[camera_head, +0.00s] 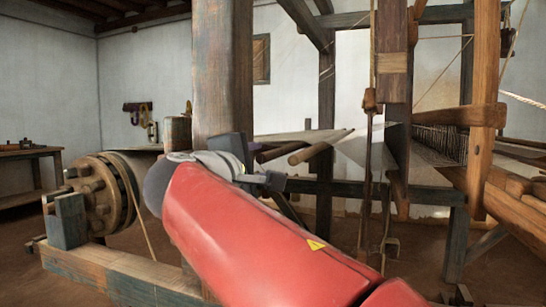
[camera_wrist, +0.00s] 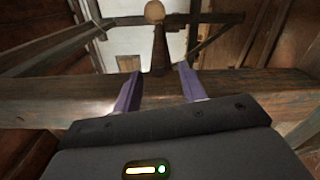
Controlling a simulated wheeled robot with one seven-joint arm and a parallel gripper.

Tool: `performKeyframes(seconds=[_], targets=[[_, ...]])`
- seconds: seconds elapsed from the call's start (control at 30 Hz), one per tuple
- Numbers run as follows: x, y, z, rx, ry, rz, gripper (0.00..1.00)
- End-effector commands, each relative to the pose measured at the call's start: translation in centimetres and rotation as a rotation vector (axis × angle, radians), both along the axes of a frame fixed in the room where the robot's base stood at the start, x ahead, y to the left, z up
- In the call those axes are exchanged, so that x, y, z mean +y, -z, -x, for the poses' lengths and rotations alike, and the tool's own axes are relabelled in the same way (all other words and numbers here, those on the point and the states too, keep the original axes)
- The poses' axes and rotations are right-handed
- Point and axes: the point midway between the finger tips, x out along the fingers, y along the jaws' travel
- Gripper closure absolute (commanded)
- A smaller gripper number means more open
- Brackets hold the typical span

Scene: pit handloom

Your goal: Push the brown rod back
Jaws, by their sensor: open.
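In the wrist view, a brown rod (camera_wrist: 160,45) with a pale round end stands out beyond the gap between my fingertips. Its lower part meets or passes behind a dark wooden beam, and I cannot tell which. My gripper (camera_wrist: 159,72) is open, with its two purple fingers apart and nothing visible between them. In the head view, my gripper (camera_head: 272,182) is beside the thick wooden post, partly hidden by my red arm. A brown rod (camera_head: 318,147) slants up to the right just beyond it. I cannot tell whether it is the same rod.
The thick post (camera_head: 222,75) stands close to my arm. A wooden drum (camera_head: 103,195) on a low beam (camera_head: 120,272) is at left. Loom posts and hanging cords fill the right. A dark beam (camera_wrist: 60,100) crosses under my fingers in the wrist view.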

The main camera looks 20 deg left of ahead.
Motion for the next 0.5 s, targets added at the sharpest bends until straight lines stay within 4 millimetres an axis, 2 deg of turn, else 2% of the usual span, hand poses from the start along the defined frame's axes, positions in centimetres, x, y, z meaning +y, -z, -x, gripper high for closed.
performKeyframes(seconds=[0.13,0.5], targets=[[0.2,-0.3,-1.1,-0.009,-0.001,0.007,0.59],[-0.2,-0.4,-6.6,-0.008,-0.002,0.006,0.59]])
